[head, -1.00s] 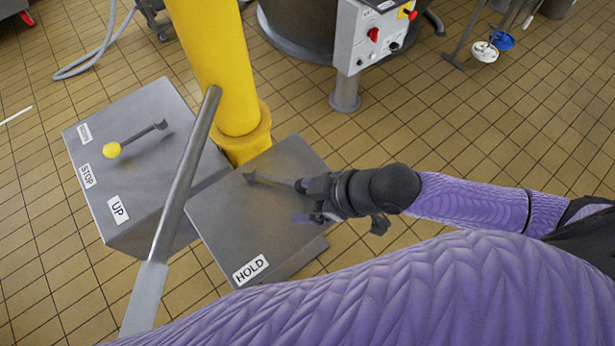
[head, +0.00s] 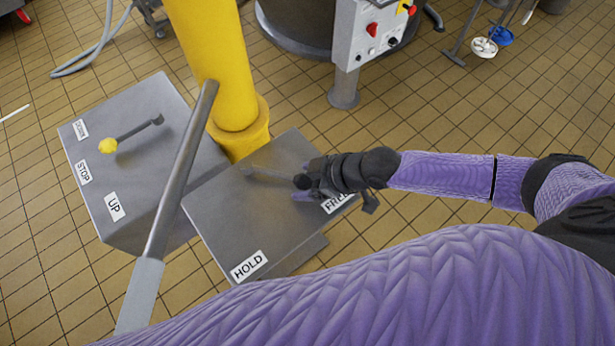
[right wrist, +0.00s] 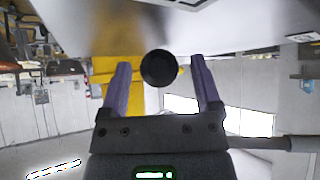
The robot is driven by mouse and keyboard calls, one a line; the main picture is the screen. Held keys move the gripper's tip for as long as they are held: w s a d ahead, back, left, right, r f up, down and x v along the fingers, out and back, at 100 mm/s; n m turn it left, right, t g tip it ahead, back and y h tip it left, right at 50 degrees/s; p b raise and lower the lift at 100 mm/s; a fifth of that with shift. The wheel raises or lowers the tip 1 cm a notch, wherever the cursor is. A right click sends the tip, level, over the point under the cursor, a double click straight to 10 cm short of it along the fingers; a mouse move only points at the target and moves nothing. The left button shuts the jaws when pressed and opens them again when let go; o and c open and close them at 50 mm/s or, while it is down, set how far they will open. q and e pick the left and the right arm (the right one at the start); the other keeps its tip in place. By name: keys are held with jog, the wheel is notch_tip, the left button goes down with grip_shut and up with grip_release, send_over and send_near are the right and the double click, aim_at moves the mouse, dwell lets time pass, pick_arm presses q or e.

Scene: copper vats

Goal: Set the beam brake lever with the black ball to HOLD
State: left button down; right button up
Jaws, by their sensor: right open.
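The brake lever is a grey rod (head: 272,175) lying across the top of the right-hand grey box (head: 235,205). Its black ball (head: 302,181) is at the rod's right end, towards the FREE label (head: 337,203), which my gripper partly covers. The HOLD label (head: 249,265) is at the box's near corner. My right gripper (head: 312,182) is at the ball. In the right wrist view the black ball (right wrist: 158,68) shows between the open fingers (right wrist: 160,82), with a gap on each side. My left gripper is not in view.
A second grey box (head: 160,185) at left has a yellow-ball lever (head: 108,146) and UP and STOP labels. A yellow column (head: 215,60) stands behind the boxes. A long grey bar (head: 180,180) slants across in front. A control panel (head: 370,35) stands at the back.

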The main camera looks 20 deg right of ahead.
grip_shut()
dwell(1.4)
